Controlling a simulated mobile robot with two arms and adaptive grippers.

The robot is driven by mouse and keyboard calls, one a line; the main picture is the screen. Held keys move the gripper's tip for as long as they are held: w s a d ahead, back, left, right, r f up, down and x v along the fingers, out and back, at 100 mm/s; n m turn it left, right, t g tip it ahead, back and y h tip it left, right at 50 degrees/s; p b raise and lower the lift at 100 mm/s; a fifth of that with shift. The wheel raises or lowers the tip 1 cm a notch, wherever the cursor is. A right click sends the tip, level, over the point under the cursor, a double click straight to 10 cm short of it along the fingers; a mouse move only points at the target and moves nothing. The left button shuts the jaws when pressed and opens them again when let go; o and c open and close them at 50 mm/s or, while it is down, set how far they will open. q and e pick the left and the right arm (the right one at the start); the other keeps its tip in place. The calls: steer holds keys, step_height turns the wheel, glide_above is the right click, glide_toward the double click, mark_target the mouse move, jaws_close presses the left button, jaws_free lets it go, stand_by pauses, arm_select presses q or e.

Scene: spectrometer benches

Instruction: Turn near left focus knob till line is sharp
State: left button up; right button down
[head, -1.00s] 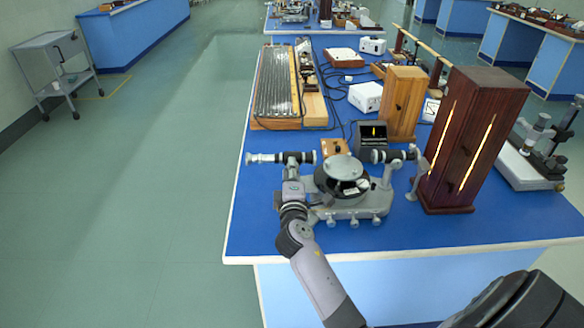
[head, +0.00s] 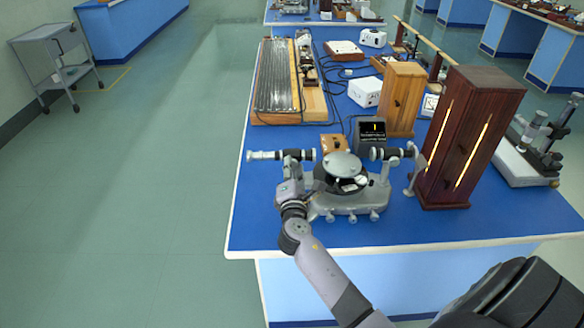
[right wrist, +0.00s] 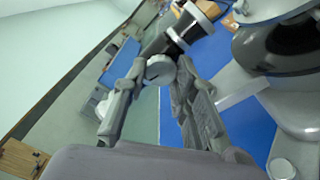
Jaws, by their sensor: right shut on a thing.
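The grey spectrometer (head: 345,207) stands near the front edge of the blue bench. Its left tube (head: 265,155) points left and its right tube (head: 390,154) points toward the dark wooden lamp box. My right gripper (head: 290,158) is at the inner part of the left tube. In the right wrist view its two fingers (right wrist: 156,82) are shut on the round grey focus knob (right wrist: 160,69) beside the black tube (right wrist: 165,42). A small dark display (head: 371,136) behind the spectrometer shows a short yellow line; its sharpness is too small to judge. My left gripper is out of view.
The dark wooden lamp box (head: 467,135) with bright slits stands right of the spectrometer. A lighter wooden box (head: 403,98) and a white box (head: 365,92) are behind. Open floor lies left of the bench, with a grey trolley (head: 55,60) farther off.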

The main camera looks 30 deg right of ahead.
steer(key=shift+a+f, duration=0.1)
steer(key=c, duration=1.3)
jaws_free()
steer(key=v, duration=1.2)
